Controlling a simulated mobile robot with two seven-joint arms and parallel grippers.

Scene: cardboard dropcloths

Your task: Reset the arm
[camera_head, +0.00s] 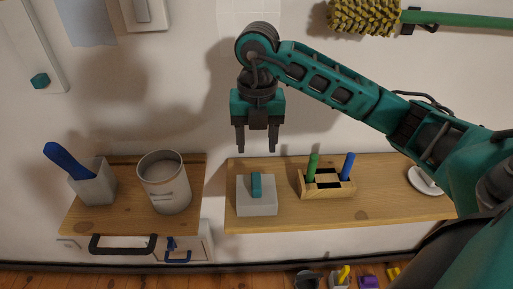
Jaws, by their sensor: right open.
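My right arm comes in from the right edge and bends over the shelf in the head view. My right gripper (257,143) points down with its two dark fingers apart and nothing between them. It hangs in front of the wall, above a white box with a teal handle (257,208) on the wooden shelf (380,202), apart from it. My left gripper is not in the view.
Left are a white can (164,182) and a pale holder (92,184) with a blue-handled tool (66,161). A wooden holder (326,187) has green and blue pens. A green-handled brush (364,17) hangs above. Several small items lie below the shelf.

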